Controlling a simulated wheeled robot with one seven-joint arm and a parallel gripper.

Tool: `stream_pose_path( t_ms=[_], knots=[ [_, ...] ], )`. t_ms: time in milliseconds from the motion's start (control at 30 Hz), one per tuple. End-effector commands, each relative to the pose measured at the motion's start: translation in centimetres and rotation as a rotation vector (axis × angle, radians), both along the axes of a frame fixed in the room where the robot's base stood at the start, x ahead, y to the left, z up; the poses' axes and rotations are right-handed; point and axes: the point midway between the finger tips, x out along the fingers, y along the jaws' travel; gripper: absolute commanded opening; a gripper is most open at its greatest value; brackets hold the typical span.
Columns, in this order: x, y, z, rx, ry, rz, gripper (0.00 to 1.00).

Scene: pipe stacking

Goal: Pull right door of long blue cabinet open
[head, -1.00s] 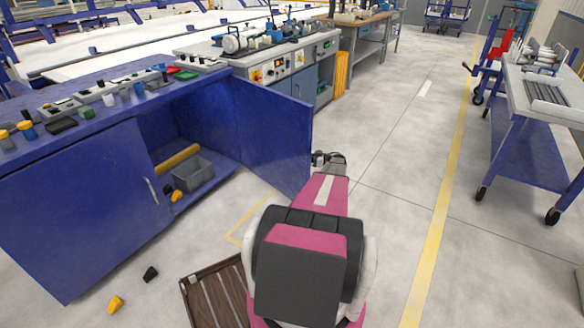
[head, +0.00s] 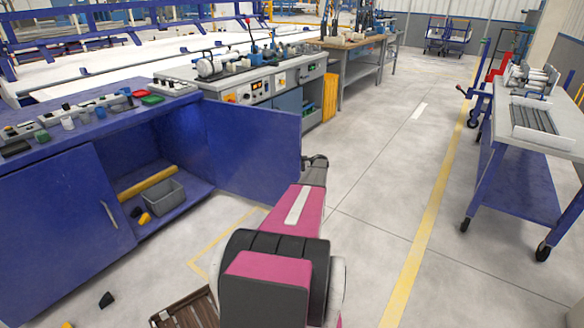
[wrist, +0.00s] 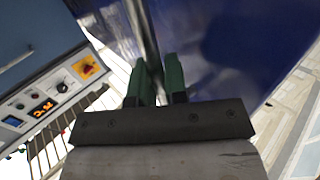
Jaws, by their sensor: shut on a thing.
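The long blue cabinet (head: 50,205) stands at the left in the head view. Its right door (head: 250,152) stands wide open, swung out from the front, and the inside shows. My gripper (head: 314,162) is at the outer edge of this door, mostly hidden behind my arm in the head view. In the wrist view, my gripper's green fingers (wrist: 157,82) are close together on a thin upright bar (wrist: 148,35), which looks like the door's handle, against the blue door (wrist: 225,50). The left door is closed, with a silver handle (head: 109,214).
Inside the cabinet are a grey bin (head: 151,200) and a yellow tube (head: 147,184). A grey machine bench (head: 262,85) stands behind the door. A wooden pallet (head: 186,309) lies near my base. Open floor lies to the right, before a blue cart (head: 515,180).

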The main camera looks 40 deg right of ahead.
Motion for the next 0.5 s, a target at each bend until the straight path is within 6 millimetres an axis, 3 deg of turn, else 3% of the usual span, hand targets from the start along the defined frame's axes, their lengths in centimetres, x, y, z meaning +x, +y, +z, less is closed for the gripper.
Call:
stream_pose_path(
  t_ms=[267, 300, 333, 500],
  knots=[
    [0.06, 0.1, -0.05, 0.002, 0.003, 0.001, 0.0],
    [0.08, 0.12, -0.05, 0.003, 0.004, 0.001, 0.27],
    [0.09, 0.11, -0.05, 0.002, 0.003, 0.001, 0.36],
    [0.08, 0.09, -0.03, 0.001, 0.002, 0.0, 0.38]
  ],
)
